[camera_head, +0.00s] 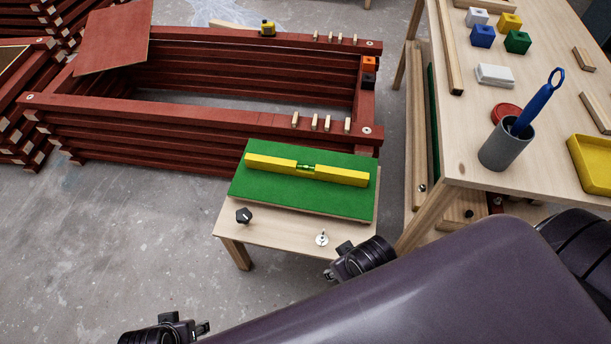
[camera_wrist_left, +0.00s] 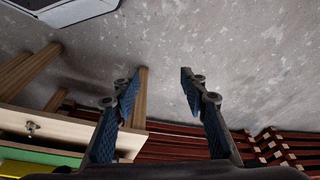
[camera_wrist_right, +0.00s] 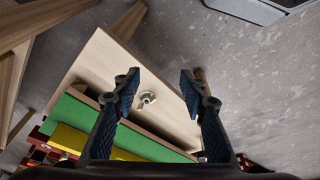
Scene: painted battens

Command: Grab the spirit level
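The spirit level (camera_head: 335,175) is a long yellow bar with a green vial in its middle. It lies flat on a green board (camera_head: 300,198) on a small wooden table (camera_head: 285,232). Part of it shows as a yellow strip in the right wrist view (camera_wrist_right: 70,139) and at the lower left of the left wrist view (camera_wrist_left: 25,169). My right gripper (camera_wrist_right: 157,82) is open and empty, over the table's near side, apart from the level. My left gripper (camera_wrist_left: 158,80) is open and empty, off to the side of the small table, with bare floor beyond its fingers.
A higher workbench (camera_head: 462,135) at right holds a grey cup (camera_head: 503,150) and coloured blocks.

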